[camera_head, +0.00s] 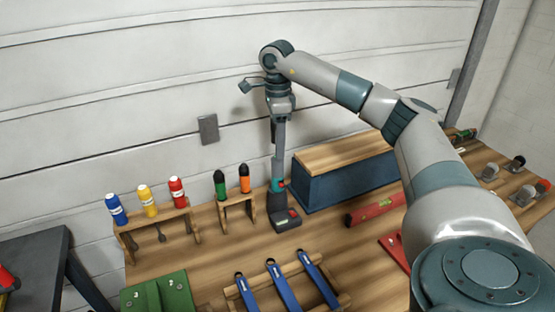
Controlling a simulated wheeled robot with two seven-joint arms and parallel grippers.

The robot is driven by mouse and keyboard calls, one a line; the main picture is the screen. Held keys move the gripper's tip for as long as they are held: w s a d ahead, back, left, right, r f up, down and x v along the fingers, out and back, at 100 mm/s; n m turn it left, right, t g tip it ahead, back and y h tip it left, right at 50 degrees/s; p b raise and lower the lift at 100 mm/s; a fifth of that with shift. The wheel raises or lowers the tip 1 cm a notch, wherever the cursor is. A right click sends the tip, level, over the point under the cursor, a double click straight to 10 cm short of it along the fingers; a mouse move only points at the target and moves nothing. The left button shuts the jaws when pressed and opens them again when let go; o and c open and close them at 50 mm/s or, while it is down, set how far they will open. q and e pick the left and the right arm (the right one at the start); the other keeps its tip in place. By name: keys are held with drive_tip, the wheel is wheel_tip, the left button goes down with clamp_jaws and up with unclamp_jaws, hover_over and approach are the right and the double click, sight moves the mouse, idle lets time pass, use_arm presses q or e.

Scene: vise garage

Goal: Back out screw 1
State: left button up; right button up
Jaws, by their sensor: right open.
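My right arm reaches in from the right, and its gripper (279,177) points down at the back middle of the bench. The gripper is open. Its fingers are at the upper part of a dark power tool (285,218) with teal and red parts, which stands upright on the bench. I cannot tell whether the fingers touch it. A green block (158,295) with white numbers is at the bottom left, cut off by the picture's edge; screw 1 cannot be made out. My left gripper is not in view.
A rack (128,247) holds blue, yellow and red-handled screwdrivers; a smaller stand (238,208) holds green and orange ones. A blue box with a wooden top (345,183) stands right of the tool. Blue wrenches (284,287) lie in front. A red level (375,210) lies at right.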

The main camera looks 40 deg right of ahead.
sight(277, 162)
wheel_tip(277, 162, down, 7)
drive_tip(key=shift+f+p, duration=0.15)
drive_tip(key=shift+p, duration=0.7)
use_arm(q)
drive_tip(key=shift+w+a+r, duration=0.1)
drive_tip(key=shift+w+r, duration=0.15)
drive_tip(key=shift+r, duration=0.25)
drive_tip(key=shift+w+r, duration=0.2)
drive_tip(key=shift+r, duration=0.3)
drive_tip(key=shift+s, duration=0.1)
use_arm(e)
clamp_jaws()
drive_tip(key=c, duration=1.1)
unclamp_jaws()
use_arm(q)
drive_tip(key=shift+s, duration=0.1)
use_arm(e)
drive_tip(key=shift+c, duration=0.2)
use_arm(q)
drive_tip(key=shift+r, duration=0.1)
